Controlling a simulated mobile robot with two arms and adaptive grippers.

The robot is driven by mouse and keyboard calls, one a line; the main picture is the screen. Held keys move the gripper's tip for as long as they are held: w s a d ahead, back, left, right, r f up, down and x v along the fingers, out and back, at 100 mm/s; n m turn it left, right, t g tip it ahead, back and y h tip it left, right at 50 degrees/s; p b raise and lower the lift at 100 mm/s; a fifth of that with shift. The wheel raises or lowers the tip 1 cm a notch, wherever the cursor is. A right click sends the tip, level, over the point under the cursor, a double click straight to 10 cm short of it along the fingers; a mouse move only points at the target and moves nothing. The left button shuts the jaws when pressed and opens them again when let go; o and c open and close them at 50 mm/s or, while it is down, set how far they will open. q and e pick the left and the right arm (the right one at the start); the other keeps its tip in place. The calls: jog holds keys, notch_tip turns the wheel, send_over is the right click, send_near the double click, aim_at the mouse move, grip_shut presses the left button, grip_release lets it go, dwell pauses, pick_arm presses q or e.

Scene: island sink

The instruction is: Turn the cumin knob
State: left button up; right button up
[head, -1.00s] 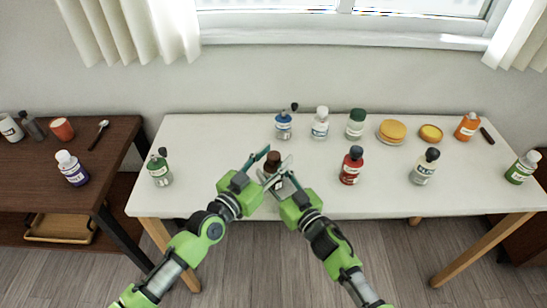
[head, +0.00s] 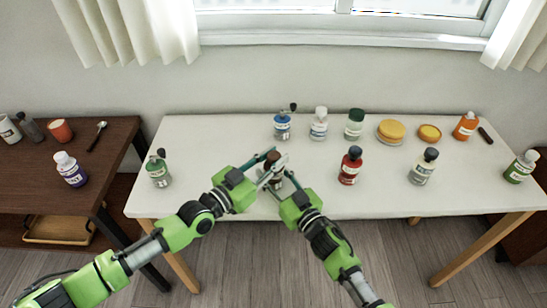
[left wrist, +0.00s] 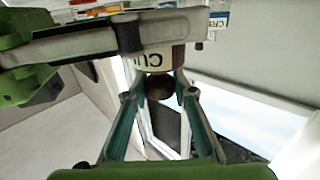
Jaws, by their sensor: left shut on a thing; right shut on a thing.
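The cumin bottle (left wrist: 160,58) stands near the front edge of the white table, with "CU" legible on its pale label in the left wrist view. Its dark brown knob (head: 273,157) is on top and also shows in the left wrist view (left wrist: 159,88). My left gripper (head: 271,156) is shut on the knob, one finger on each side. My right gripper (head: 277,181) is shut on the bottle's body, lower down. The fingers hide much of the body in the head view.
A green-topped bottle (head: 158,170) stands to the left, and a red bottle (head: 350,167) to the right. The white table (head: 220,142) has bare room between these.

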pick_arm(q)
jog(key=shift+d+r+m+g+h, duration=0.2)
jog(key=shift+r+m+g+h, duration=0.1)
jog(key=shift+m+g+h, duration=0.35)
jog(key=shift+a+f+m+g+h, duration=0.1)
jog(key=shift+m+g+h, duration=0.5)
jog(key=shift+g, duration=0.3)
jog(key=shift+a+f+m+g+h, duration=0.1)
jog(key=shift+m+g+h, duration=0.35)
jog(key=shift+m+g, duration=0.3)
jog(key=shift+g, duration=0.3)
jog(key=shift+a, duration=0.1)
jog(key=o, duration=1.2)
jog(key=shift+c, duration=0.2)
jog(key=shift+a+f, duration=0.1)
jog(key=shift+a, duration=0.05)
jog(key=shift+s+a, duration=0.15)
jog(key=shift+a, duration=0.1)
jog(key=v, duration=1.1)
jog(key=shift+s, duration=0.2)
